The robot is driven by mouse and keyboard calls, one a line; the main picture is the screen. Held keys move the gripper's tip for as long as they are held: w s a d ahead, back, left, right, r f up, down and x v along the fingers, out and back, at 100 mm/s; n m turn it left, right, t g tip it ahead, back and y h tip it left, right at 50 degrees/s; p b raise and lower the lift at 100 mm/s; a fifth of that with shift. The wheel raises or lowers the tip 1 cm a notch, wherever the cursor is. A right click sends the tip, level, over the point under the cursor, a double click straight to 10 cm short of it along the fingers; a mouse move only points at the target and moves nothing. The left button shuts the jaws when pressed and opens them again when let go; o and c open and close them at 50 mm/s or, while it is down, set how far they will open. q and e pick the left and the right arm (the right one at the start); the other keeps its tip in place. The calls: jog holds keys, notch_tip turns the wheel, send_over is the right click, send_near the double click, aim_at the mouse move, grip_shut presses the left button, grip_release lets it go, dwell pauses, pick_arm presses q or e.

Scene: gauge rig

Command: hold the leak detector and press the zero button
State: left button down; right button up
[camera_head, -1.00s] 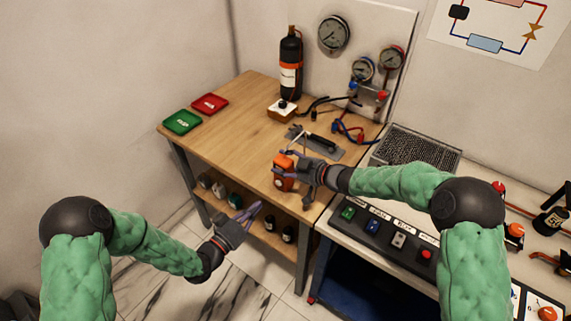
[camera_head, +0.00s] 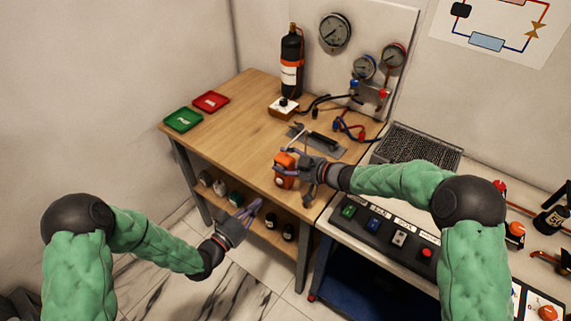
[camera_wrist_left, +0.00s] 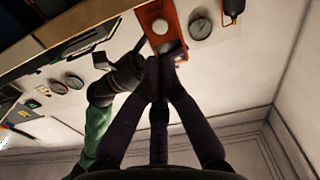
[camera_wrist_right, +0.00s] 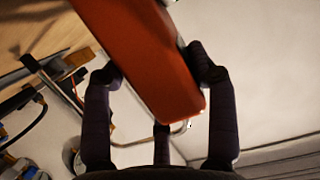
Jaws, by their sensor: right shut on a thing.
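The leak detector is an orange box (camera_head: 285,173) near the front right edge of the wooden table. My right gripper (camera_head: 290,158) is shut on it, with fingers on either side of its orange body (camera_wrist_right: 150,55) in the right wrist view. I cannot tell if it touches the table. My left gripper (camera_head: 259,203) is empty, lower and in front of the table. Its fingertips meet in the left wrist view (camera_wrist_left: 161,62), where the detector (camera_wrist_left: 168,12) shows beyond them with a pale round button (camera_wrist_left: 160,26) on its face. The button's label is not readable.
The wooden table (camera_head: 220,125) holds a green tray (camera_head: 183,119), a red tray (camera_head: 210,101) and a black bottle (camera_head: 291,65). A lower shelf holds several small bottles. A button panel (camera_head: 385,237) is to the right. Floor space is free left of the table.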

aim_at(280, 181)
pick_arm(q)
jog(key=shift+s+r+n+t+y, duration=0.15)
jog(key=shift+n+t+y, duration=0.25)
jog(key=shift+n+y, duration=2.15)
jog(key=shift+s+f+n+t+y, duration=0.1)
jog(key=shift+s+n+t+y, duration=0.25)
jog(key=shift+n+y, duration=2.2)
jog(key=shift+s+r+n+t+y, duration=0.15)
jog(key=shift+n+t+y, duration=0.3)
jog(key=shift+n+y, duration=2.1)
jog(key=shift+a+n+h, duration=0.1)
jog(key=shift+n+h, duration=0.95)
jog(key=shift+w+d, duration=0.9)
jog(key=shift+w, duration=0.3)
jog(key=shift+w+d, duration=0.85)
jog(key=shift+w, duration=0.3)
jog(key=shift+w+d, duration=0.9)
jog(key=shift+w, duration=0.3)
jog(key=shift+w+d, duration=0.1)
jog(key=shift+w+d, duration=0.2)
